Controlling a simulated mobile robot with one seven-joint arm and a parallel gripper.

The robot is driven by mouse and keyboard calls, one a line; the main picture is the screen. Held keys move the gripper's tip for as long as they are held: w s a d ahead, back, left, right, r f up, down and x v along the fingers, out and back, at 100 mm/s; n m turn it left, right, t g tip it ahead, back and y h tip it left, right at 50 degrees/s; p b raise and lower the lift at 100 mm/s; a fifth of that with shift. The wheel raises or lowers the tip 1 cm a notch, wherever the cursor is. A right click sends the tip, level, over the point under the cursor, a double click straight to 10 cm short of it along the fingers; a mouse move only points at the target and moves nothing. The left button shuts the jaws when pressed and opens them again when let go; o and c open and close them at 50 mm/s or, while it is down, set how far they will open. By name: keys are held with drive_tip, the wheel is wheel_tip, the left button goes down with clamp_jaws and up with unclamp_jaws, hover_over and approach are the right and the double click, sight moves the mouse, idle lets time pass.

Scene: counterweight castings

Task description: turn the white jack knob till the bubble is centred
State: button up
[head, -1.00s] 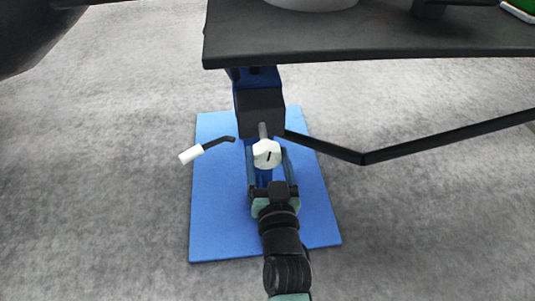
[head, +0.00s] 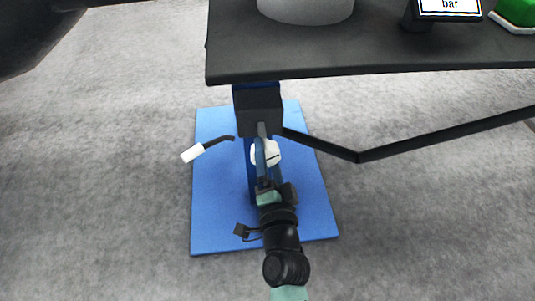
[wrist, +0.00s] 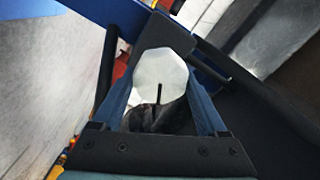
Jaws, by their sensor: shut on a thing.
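The white jack knob (head: 271,151) is faceted and has a black line on its face. It sits on a short shaft below a black block (head: 259,110) on the blue post under the table edge. In the wrist view the knob (wrist: 160,70) lies between my two blue fingers, its black line pointing down toward the palm. My gripper (head: 265,154) is shut on the knob; it also shows in the wrist view (wrist: 160,83). In the head view one finger partly covers the knob. I cannot make out a bubble in either view.
A crank with a white handle (head: 192,153) sticks out left of the post. A long bent black bar (head: 430,137) runs to the right. The dark tabletop (head: 350,55) overhangs the knob. A blue base plate (head: 215,215) lies on the grey floor, which is clear on both sides.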

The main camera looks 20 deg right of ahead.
drive_tip(key=shift+f+m, duration=0.1)
drive_tip(key=shift+m, duration=1)
drive_tip(key=o, duration=1.3)
drive_tip(key=v, duration=1.3)
drive_tip(key=shift+w, duration=0.1)
